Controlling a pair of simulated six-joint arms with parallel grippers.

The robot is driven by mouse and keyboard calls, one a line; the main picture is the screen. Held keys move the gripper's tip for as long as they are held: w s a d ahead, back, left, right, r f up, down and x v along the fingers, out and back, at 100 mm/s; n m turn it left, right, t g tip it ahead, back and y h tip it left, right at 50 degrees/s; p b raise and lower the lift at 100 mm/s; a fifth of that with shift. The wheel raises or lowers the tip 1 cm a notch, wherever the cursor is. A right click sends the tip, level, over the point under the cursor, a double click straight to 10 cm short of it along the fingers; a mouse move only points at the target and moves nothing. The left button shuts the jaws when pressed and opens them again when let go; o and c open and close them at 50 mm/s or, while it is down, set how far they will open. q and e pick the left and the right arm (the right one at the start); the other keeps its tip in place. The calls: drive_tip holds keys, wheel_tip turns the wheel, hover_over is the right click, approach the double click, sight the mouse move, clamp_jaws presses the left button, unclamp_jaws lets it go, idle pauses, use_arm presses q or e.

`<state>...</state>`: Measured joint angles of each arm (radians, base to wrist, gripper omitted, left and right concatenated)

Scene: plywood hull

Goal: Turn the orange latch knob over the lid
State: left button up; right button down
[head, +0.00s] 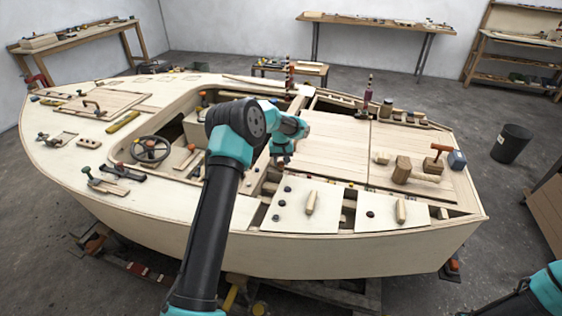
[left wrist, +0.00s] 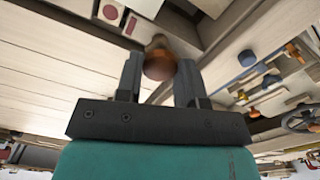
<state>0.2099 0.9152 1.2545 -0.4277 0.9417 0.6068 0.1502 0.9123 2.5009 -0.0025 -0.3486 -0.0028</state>
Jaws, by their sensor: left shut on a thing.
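The orange latch knob (left wrist: 160,60) shows in the left wrist view as a rounded orange-brown knob between my two dark fingers. My left gripper (left wrist: 159,80) is shut on it. In the head view my left gripper (head: 281,158) points down at the middle of the boat, and the gripper and arm hide the knob there. A pale planked panel (head: 335,145) lies just right of the gripper; I cannot tell whether it is the lid meant. Only part of my right arm shows at the lower right; its gripper is out of view.
Two pale panels with wooden handles, one left (head: 285,215) and one right (head: 372,216), lie nearer the hull's front edge. Wooden blocks (head: 402,170) and a red-handled tool (head: 437,155) stand on the right deck. A steering wheel (head: 150,149) is left of my arm.

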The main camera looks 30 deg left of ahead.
sight(281, 163)
use_arm(q)
drive_tip(key=m, duration=1.4)
idle(0.5)
drive_tip(key=o, duration=0.9)
drive_tip(key=shift+r, duration=0.15)
wheel_tip(281, 163, up, 17)
drive_tip(key=shift+r, duration=0.1)
idle(0.5)
